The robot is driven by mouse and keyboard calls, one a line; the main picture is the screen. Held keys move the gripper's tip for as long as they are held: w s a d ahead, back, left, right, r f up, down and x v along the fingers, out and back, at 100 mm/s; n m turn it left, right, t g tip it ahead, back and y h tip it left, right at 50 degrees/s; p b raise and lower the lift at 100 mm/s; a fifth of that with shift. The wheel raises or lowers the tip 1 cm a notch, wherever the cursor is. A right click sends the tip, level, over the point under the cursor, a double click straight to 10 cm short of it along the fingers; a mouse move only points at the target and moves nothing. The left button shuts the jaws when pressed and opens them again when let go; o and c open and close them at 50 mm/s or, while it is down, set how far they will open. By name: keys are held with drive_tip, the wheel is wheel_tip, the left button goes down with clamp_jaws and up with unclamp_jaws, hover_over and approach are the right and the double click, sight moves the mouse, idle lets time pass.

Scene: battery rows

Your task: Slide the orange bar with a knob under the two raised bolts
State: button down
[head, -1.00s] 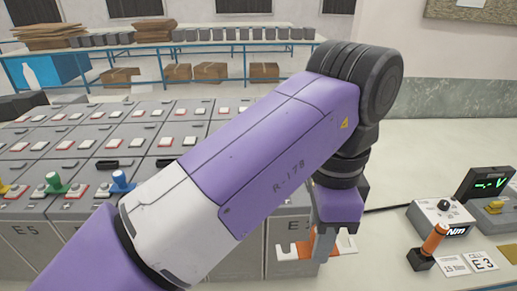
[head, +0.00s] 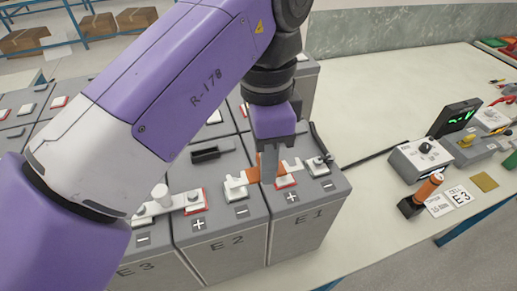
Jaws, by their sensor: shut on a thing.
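The orange bar (head: 239,184) has an orange body with pale, notched ends. It lies across the tops of the E2 battery (head: 228,243) and the E1 battery (head: 310,215), close to the E2 post (head: 236,195) and the E1 post (head: 286,182). My gripper (head: 269,177) points down and is shut on the bar; its fingers hide the knob. Whether the notches are around the bolts or only beside them, and whether the bolts are raised, I cannot tell.
A pale bar with a white knob (head: 160,195) joins E3 and E2. A black handle (head: 206,155) lies behind on the battery tops.

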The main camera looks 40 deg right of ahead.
idle(0.3)
wheel_tip(320, 180, down, 7)
drive_tip(key=b, duration=0.4)
drive_tip(key=shift+r, duration=0.2)
drive_tip(key=shift+w+d, duration=0.3)
drive_tip(key=shift+w, duration=0.6)
drive_tip(key=shift+w+d, duration=0.25)
drive_tip(key=shift+w, duration=0.6)
idle(1.6)
drive_tip(key=shift+f+p, duration=0.15)
drive_tip(key=shift+p, duration=0.2)
drive_tip(key=c, duration=1)
unclamp_jaws()
drive_tip(key=shift+w+r+b, duration=0.2)
drive_tip(key=shift+r+b, duration=0.15)
drive_tip(key=shift+r, duration=3.55)
